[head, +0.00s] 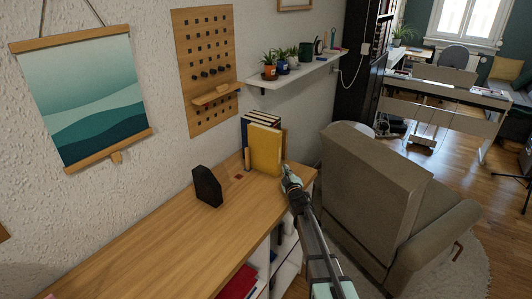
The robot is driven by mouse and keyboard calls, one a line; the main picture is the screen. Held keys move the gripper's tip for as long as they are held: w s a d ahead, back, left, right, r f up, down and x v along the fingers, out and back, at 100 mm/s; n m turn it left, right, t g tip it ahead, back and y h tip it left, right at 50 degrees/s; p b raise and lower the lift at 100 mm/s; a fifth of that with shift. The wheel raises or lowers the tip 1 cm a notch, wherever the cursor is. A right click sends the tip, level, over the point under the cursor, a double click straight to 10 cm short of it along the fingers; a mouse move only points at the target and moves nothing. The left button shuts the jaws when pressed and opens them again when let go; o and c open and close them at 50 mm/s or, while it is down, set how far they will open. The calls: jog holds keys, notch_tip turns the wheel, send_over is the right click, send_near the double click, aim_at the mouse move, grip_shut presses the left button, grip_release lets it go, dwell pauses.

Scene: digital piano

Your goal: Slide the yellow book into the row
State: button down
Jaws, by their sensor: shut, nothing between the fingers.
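The yellow book (265,150) stands upright on the wooden cabinet top near its right end. Its broad cover faces me. Dark blue books (258,117) with light page edges stand upright just behind it, and only their upper parts show. My gripper (288,172) is shut and empty, just right of the yellow book's lower right edge. I cannot tell whether it touches the book. How far the yellow book sits in the row is hard to tell from this angle.
A black bookend (207,187) stands apart to the left on the cabinet top (150,240). A small reddish-brown square (239,177) lies left of the book. A beige armchair (370,190) stands close on the right. A wall shelf with plants (300,70) hangs above.

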jog(key=shift+w+a+b, duration=0.1)
jog(key=shift+b, duration=0.2)
jog(key=shift+w+a+f+b, duration=0.1)
jog(key=shift+a+b, duration=0.1)
jog(key=shift+b, duration=0.15)
jog(key=shift+w+a+b, duration=0.25)
jog(key=shift+a+b, duration=0.05)
jog(key=shift+b, duration=0.3)
dwell(0.8)
jog(key=shift+s+d, duration=0.25)
jog(key=shift+d, duration=0.05)
dwell(0.6)
jog(key=shift+w+a+b, duration=0.25)
jog(key=shift+b, duration=0.25)
jog(key=shift+r, duration=0.2)
jog(key=shift+s+d+p, duration=0.65)
jog(key=shift+s+d, duration=0.05)
jog(key=shift+d, duration=0.2)
jog(key=shift+s+d+f+p, duration=0.1)
jog(key=shift+s+d+p, duration=0.4)
jog(key=shift+s+d, duration=0.45)
